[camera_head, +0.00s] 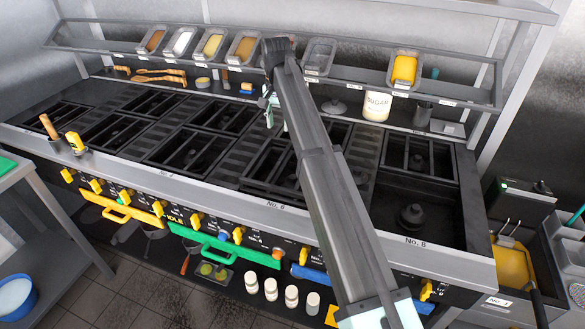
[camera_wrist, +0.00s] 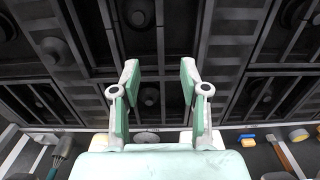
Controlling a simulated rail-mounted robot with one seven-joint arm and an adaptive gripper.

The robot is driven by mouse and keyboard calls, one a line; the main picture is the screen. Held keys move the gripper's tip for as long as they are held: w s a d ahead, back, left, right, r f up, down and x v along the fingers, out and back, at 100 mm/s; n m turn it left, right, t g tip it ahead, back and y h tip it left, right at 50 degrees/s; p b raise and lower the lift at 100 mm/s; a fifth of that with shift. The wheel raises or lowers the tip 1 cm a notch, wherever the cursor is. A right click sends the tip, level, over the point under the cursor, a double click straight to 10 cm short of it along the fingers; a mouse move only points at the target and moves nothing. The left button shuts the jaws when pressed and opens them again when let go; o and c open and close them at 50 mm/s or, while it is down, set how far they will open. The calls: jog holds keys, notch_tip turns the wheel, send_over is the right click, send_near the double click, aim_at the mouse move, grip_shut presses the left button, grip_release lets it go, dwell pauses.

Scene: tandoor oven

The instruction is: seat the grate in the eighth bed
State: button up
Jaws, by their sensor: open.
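The eighth bed (camera_head: 440,223), labelled No. 8, is at the front right of the range in the head view. It is an open black recess with its burner (camera_head: 411,215) bare and no grate over it. A dark grate (camera_head: 262,166) at the middle front looks raised and askew over its bed; my arm hides part of it. My gripper (camera_head: 270,103) is over the back of the range, partly hidden by my arm. In the wrist view my gripper (camera_wrist: 160,92) is open and empty, with grate bars and a burner (camera_wrist: 149,97) beyond its fingers.
Other beds hold black grates, such as one at the back right (camera_head: 418,157). A shelf of food trays (camera_head: 242,47) runs above the back. A sugar jar (camera_head: 376,106) and a dark cup (camera_head: 423,115) stand on the back ledge. A fryer (camera_head: 512,265) adjoins the right side.

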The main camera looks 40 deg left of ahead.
jog(key=p, duration=0.3)
send_near(280, 161)
notch_tip(280, 161, down, 5)
jog(key=shift+w+f, duration=0.15)
jog(key=shift+f+p, duration=1.35)
jog(key=shift+f, duration=1.25)
jog(key=shift+a+r, duration=0.1)
grip_shut()
